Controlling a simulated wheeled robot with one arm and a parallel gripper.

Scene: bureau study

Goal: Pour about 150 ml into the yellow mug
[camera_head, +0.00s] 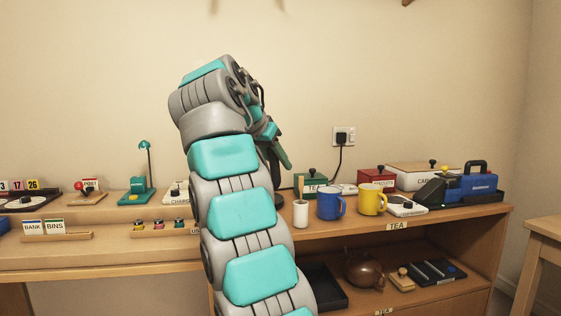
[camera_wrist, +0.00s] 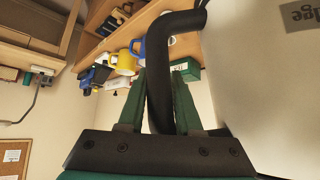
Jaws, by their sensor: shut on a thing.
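The yellow mug (camera_head: 371,199) stands upright on the tea shelf top, right of the blue mug (camera_head: 330,203). In the wrist view the yellow mug (camera_wrist: 126,62) shows beyond my fingers, tilted by the camera's angle. My gripper (camera_wrist: 160,75) is shut on a thick black curved handle (camera_wrist: 158,48). The handle joins a large pale body (camera_wrist: 250,75) with partly cut-off lettering, likely a kettle. In the head view my gripper (camera_head: 279,153) is above and left of the mugs, and my arm hides most of it and the pale vessel. Liquid and spout are not visible.
A white cup (camera_head: 300,214) with a stick stands left of the blue mug. Behind are a green tea box (camera_head: 311,187) and a red box (camera_head: 377,180). A blue toolbox-like thing (camera_head: 479,185) stands right. A brown teapot (camera_head: 365,269) sits on the lower shelf.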

